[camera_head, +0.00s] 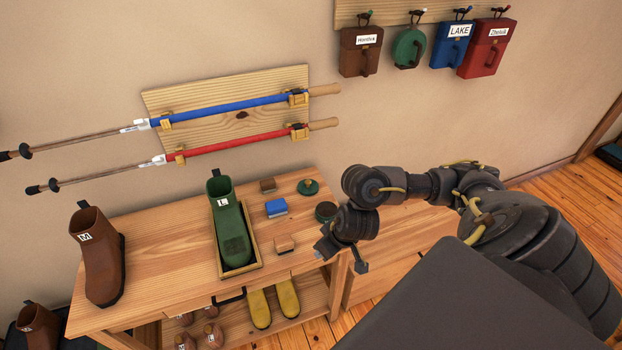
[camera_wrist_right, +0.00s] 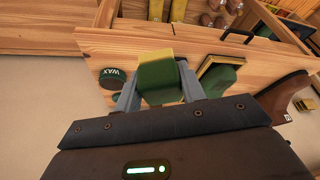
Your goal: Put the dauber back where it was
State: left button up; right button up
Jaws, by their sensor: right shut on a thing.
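My right gripper (camera_head: 342,254) is over the bench's right end, beside the tan brush. In the right wrist view its fingers (camera_wrist_right: 160,92) are shut on a green block with a yellow face (camera_wrist_right: 157,56), which seems to be the dauber. It is hidden in the head view. A dark round wax tin (camera_head: 326,211) stands close behind the gripper; its "WAX" label shows in the wrist view (camera_wrist_right: 113,78). A green round knobbed piece (camera_head: 308,187), a brown block (camera_head: 267,184), a blue brush (camera_head: 276,207) and a tan brush (camera_head: 284,243) stand apart on the bench. My left gripper is out of view.
A green boot (camera_head: 229,225) marked L sits in a wooden tray (camera_head: 257,263). A brown boot (camera_head: 98,255) stands at the bench's left end. Ski poles (camera_head: 225,108) hang on a board above. Yellow boots (camera_head: 273,304) are on the shelf below. Bare bench top lies around the small pieces.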

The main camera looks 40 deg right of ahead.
jog(key=w+d+f+b, duration=0.1)
jog(key=w, duration=0.1)
jog(key=w+d+f+b, duration=0.1)
jog(key=w+b, duration=0.1)
jog(key=w+d+f+b, duration=0.1)
jog(key=w+f, duration=0.1)
jog(key=w, duration=0.1)
jog(key=b, duration=0.2)
send_over(309, 238)
jog(key=s, duration=0.2)
notch_tip(309, 238, down, 5)
jog(key=shift+w+f, duration=0.15)
jog(key=shift+w+f+b, duration=0.15)
jog(key=shift+f+b, duration=0.15)
jog(key=shift+f, duration=0.05)
jog(key=shift+d+f, duration=0.1)
jog(key=shift+f, duration=1.4)
jog(key=shift+f, duration=0.2)
jog(key=o, duration=0.9)
jog(key=shift+c, duration=0.2)
